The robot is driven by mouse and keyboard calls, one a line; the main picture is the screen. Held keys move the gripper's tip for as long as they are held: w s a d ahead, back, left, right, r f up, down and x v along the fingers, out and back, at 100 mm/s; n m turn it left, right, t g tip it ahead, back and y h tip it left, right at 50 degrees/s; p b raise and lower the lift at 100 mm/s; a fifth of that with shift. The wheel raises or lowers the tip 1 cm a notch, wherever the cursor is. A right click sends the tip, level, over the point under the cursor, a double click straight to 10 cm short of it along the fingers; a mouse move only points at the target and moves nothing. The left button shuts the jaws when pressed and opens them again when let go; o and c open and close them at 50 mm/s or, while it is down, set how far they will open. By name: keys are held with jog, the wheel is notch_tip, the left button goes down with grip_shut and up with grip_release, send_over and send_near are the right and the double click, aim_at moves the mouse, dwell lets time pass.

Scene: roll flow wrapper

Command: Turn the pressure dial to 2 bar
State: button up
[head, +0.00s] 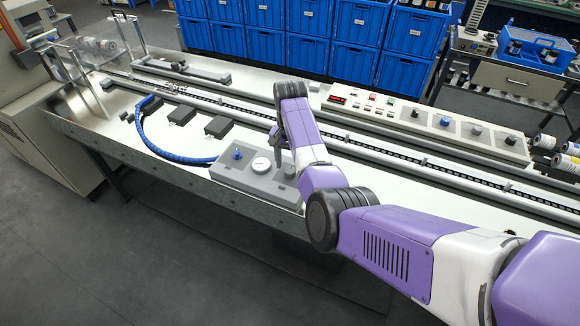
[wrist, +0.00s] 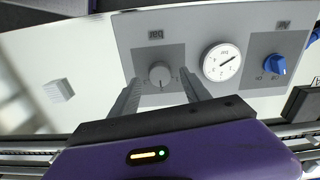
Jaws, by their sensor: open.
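In the head view the gauge (head: 261,165) shows and the dial (head: 290,172) is partly behind my arm.
A blue knob (wrist: 275,64) sits beyond the gauge on the same box. A blue hose (head: 165,150) curves to the box. Dark blocks (head: 182,115) lie on the bench. A long panel with knobs (head: 430,120) and conveyor rails stand behind.

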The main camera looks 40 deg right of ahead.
notch_tip(320, 180, up, 6)
jog(key=shift+r+b, duration=0.1)
jog(key=shift+b, duration=0.3)
dwell(0.4)
jog(key=w+d+r+n+t+h, duration=0.2)
jog(key=w+d+r+t+h, duration=0.15)
jog(key=w+d+t, duration=0.35)
jog(key=n+t+h, duration=0.3)
jog(key=n+t, duration=0.2)
jog(key=t, duration=0.1)
send_over(290, 170)
jog(key=w, duration=0.1)
jog(key=f, duration=0.1)
jog(key=s+a+n+t+y+b, duration=0.2)
jog(key=s+a+n+t, duration=0.15)
jog(key=s+a, duration=0.9)
jog(key=s+a+y, duration=0.1)
jog(key=s+a, duration=0.3)
jog(key=s, duration=0.5)
jog(key=s+a+r+n+g+y+b, duration=0.1)
jog(key=s+a, duration=0.3)
jog(key=s, duration=0.6)
jog(key=s+a+n+y, duration=0.1)
jog(key=s+a, duration=0.3)
jog(key=s, duration=0.6)
jog(key=shift+a+r+g+y, duration=0.3)
jog(key=shift+r+g+y, duration=0.1)
jog(key=shift+y, duration=0.35)
